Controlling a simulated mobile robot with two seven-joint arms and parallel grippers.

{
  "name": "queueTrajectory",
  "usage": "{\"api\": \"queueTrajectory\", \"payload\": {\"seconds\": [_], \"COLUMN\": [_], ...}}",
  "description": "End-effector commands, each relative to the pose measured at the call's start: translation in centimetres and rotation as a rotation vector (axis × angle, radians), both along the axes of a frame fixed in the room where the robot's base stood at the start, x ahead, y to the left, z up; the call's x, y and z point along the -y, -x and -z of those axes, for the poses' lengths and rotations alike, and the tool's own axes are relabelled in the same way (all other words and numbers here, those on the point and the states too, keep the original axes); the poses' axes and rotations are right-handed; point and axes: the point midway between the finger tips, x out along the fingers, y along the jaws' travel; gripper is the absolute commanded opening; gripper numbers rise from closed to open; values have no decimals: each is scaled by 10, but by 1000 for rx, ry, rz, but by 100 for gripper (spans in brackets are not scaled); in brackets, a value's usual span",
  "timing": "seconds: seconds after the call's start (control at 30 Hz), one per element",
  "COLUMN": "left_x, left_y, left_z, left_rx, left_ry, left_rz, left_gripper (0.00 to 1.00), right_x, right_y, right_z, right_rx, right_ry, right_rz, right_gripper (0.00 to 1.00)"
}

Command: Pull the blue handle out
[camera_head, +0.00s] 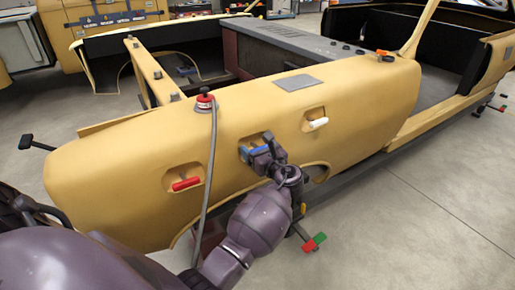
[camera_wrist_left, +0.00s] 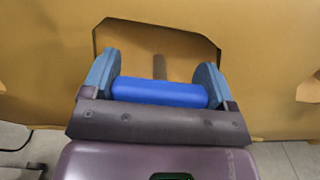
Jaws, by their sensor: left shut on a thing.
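The blue handle (camera_head: 258,150) sits at a recess in the side of the yellow shell (camera_head: 350,95), between a red handle (camera_head: 186,184) on the left and a white handle (camera_head: 318,123) on the right. In the left wrist view the blue handle (camera_wrist_left: 160,92) lies crosswise between the two blue fingers of my left gripper (camera_wrist_left: 158,85). A stem runs from behind it into the recess. My left gripper (camera_head: 262,155) is shut on the blue handle and hides part of it in the head view. My right gripper is not in view.
A grey cable (camera_head: 212,150) hangs from a red-topped knob (camera_head: 205,97) down the shell, left of my left forearm. A stand foot with red and green ends (camera_head: 314,242) is on the floor below.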

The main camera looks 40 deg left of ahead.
Motion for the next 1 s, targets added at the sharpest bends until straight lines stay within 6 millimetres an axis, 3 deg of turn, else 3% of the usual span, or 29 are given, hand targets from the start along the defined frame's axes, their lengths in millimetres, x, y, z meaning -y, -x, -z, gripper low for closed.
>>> {"api": "queueTrajectory", "payload": {"seconds": [0.3, 0.6, 0.63, 0.7, 0.73, 1.0], "left_x": [21, 23, 23, 23, 23, 23], "left_y": [9, 10, 10, 10, 10, 10], "left_z": [-8, -4, -4, -4, -4, -5], "left_rx": [1, 0, 0, 0, 0, 0], "left_ry": [2, 1, 1, 1, 1, 1], "left_rz": [-1, 0, 0, 0, 0, 0], "left_gripper": [37, 37, 84, 95, 100, 100], "right_x": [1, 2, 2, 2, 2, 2], "right_y": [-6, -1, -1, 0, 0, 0], "right_z": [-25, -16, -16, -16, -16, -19], "right_rx": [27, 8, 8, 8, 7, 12], "right_ry": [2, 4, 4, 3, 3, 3], "right_rz": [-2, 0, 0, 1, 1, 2], "right_gripper": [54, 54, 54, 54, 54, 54]}}
